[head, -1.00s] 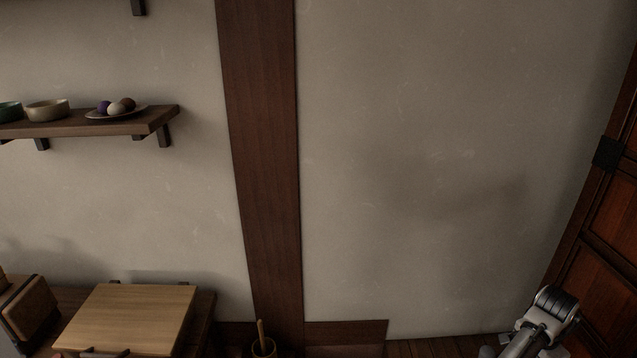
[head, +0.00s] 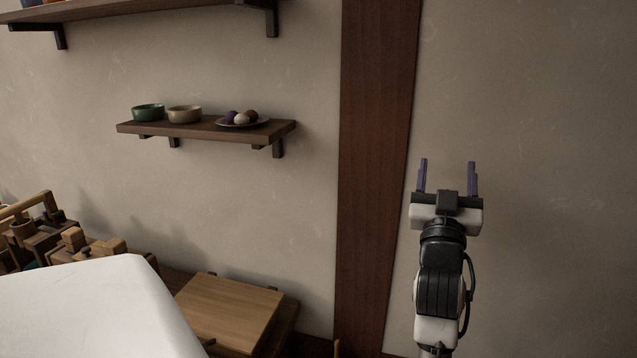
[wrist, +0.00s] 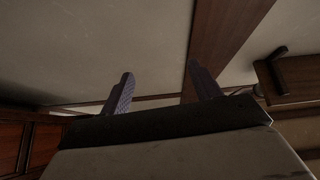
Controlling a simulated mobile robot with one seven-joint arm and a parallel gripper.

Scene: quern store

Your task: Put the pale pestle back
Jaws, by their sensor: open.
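My gripper (head: 447,176) is raised in front of the wall, right of the dark post. Its two purple fingers stand apart with nothing between them; the wrist view also shows the gripper (wrist: 160,82) open and empty. No pestle can be made out for certain.
A small shelf (head: 205,131) holds a green bowl (head: 148,113), a beige bowl (head: 184,114) and a plate (head: 242,124) of round things. A wooden board (head: 230,310) lies on the bench, with wooden objects (head: 75,242) left of it. A large white shape covers the lower left.

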